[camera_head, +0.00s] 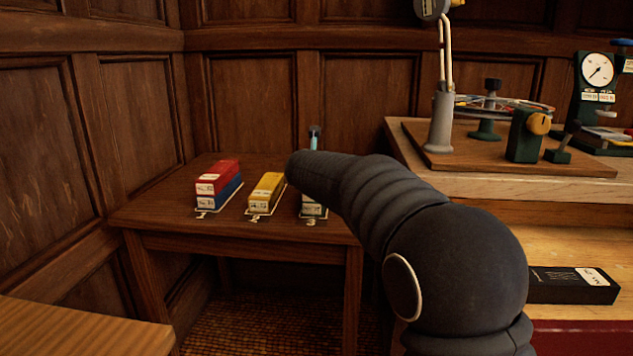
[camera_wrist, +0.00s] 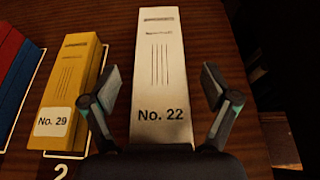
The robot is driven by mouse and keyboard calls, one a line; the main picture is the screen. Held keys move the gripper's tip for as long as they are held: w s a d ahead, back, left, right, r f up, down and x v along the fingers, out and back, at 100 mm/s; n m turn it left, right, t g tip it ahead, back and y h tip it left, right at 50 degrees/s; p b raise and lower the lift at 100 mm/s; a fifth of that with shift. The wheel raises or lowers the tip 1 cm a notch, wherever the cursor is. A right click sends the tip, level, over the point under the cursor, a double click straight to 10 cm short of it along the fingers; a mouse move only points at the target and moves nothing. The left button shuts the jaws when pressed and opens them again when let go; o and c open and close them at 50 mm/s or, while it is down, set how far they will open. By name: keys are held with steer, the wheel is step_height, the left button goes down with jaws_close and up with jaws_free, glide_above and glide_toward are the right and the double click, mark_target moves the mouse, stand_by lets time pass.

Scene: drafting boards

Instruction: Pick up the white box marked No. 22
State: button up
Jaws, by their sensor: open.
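The white box (camera_wrist: 161,75) marked No. 22 lies on the small wooden table in the wrist view, its label facing me. My gripper (camera_wrist: 160,92) is open, with one finger on each side of the box; I cannot tell whether either finger touches it. In the head view, my dark arm covers most of the white box, and only a small part of its near end (camera_head: 312,209) shows. The gripper itself is hidden behind the arm there.
A yellow box (camera_wrist: 70,85) marked No. 29 lies close left of the white one. Further left are a red box (camera_head: 217,176) and a blue box (camera_head: 219,193), stacked. A black box (camera_head: 572,285) lies on the right bench, below a raised board (camera_head: 480,170) with instruments.

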steer(key=shift+x, duration=1.1)
steer(key=c, duration=1.4)
steer(key=shift+c, duration=0.2)
steer(key=shift+r, duration=0.1)
